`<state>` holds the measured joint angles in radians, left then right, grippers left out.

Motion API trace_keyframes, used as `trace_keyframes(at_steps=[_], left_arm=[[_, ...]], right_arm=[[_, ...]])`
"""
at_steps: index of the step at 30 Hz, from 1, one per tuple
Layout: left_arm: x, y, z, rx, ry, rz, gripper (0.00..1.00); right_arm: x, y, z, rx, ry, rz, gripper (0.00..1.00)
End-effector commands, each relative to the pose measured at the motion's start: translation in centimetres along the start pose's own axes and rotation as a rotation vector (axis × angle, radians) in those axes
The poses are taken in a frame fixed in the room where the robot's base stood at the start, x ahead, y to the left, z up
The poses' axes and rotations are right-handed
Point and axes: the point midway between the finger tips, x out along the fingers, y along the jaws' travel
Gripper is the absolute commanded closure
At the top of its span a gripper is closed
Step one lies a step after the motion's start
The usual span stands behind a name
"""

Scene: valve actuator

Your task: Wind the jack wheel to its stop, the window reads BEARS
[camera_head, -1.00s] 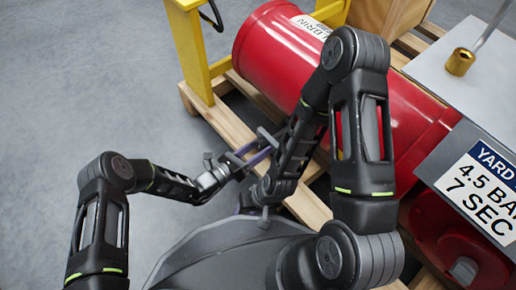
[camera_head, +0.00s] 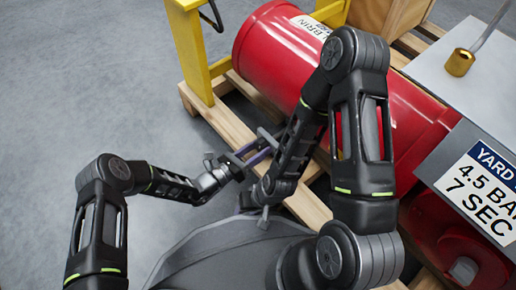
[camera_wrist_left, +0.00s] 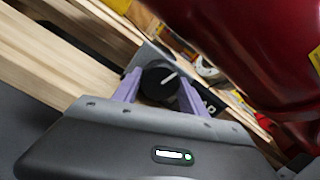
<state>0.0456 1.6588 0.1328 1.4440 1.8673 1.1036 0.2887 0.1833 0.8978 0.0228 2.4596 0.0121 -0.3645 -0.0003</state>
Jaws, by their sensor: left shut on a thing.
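The jack wheel shows in the left wrist view as a small dark round knob (camera_wrist_left: 156,88) with a white line across its face. It sits between the two purple fingers of my left gripper (camera_wrist_left: 158,92), which are shut on it. In the head view my left gripper (camera_head: 259,150) is low beside the wooden pallet, and my right arm partly covers the spot; I cannot make out the wheel there. My right gripper (camera_head: 264,218) is lower, near my base, and its fingers are too small to judge. I cannot see a window reading BEARS.
A big red cylinder (camera_head: 277,55) lies on the wooden pallet (camera_head: 228,122). A yellow frame (camera_head: 190,50) stands at its left end. At right are a grey panel with a YARD label (camera_head: 484,190) and a brass fitting (camera_head: 460,62). The floor at left is clear.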

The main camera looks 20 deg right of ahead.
Motion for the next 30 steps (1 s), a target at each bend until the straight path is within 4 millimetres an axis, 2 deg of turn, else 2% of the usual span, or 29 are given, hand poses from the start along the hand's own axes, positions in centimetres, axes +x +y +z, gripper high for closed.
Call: trace_keyframes(at_steps=[18, 30], left_arm=[[-0.1, 0.1, 0.1, 0.418, -0.001, 0.002, 0.91], [0.0, 0.1, 0.1, 0.551, 0.0, 0.002, 0.91]], right_arm=[[-0.8, -0.3, 0.1, -0.001, -0.001, 0.002, 0.64], [-1.1, -0.4, 0.1, -0.001, -0.001, 0.003, 0.64]])
